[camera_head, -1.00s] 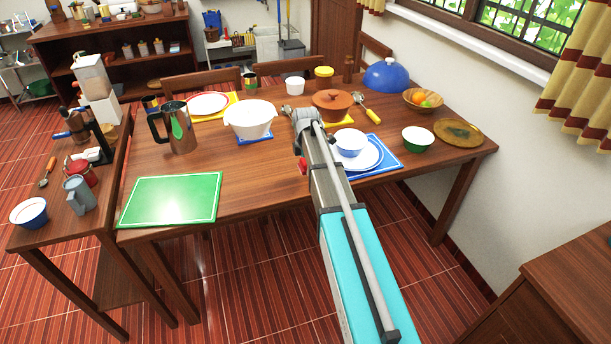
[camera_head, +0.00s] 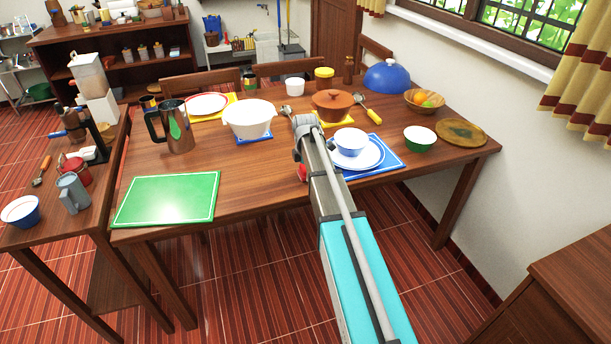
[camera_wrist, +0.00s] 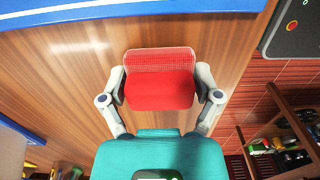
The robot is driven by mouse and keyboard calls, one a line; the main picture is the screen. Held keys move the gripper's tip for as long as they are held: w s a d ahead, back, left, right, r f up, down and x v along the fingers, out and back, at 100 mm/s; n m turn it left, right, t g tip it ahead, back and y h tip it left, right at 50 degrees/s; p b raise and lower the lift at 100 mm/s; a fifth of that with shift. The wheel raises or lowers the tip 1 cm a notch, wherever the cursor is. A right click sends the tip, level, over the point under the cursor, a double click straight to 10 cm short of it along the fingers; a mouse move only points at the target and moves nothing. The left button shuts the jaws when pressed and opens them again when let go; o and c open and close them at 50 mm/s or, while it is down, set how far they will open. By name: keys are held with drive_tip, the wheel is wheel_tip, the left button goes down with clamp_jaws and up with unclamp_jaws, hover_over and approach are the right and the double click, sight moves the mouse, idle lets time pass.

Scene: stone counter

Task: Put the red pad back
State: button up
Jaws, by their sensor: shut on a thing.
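The red pad (camera_wrist: 160,82) is held between the two fingers of my gripper (camera_wrist: 160,88) in the wrist view, with one finger on each side. It has a textured upper band and a smoother lower face. In the head view only a small red part of the pad (camera_head: 302,173) shows at the left of my arm. There it is close to the dining table's (camera_head: 270,190) front edge, left of the blue mat. My gripper's fingers are hidden behind my arm in the head view. I cannot tell whether the pad touches the table.
The blue mat (camera_head: 391,166) with plate and bowl lies right of my arm. The green board (camera_head: 165,200) lies front left. The wood between the board and my arm is clear.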

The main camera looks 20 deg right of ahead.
drive_tip(key=shift+f, duration=0.15)
drive_tip(key=o, duration=0.9)
drive_tip(key=shift+r, duration=0.2)
wheel_tip(320, 180, up, 12)
drive_tip(key=p, duration=1.2)
drive_tip(key=shift+s, duration=0.1)
idle(0.5)
drive_tip(key=shift+s+a+m, duration=1.95)
drive_tip(key=shift+s+m, duration=1.05)
drive_tip(key=shift+s, duration=1.15)
drive_tip(key=shift+s+a+m, duration=1.95)
drive_tip(key=shift+s+m, duration=1.05)
drive_tip(key=shift+s, duration=1.1)
drive_tip(key=shift+s+a+m, duration=1.95)
drive_tip(key=shift+s+m, duration=1.05)
drive_tip(key=shift+s, duration=1.15)
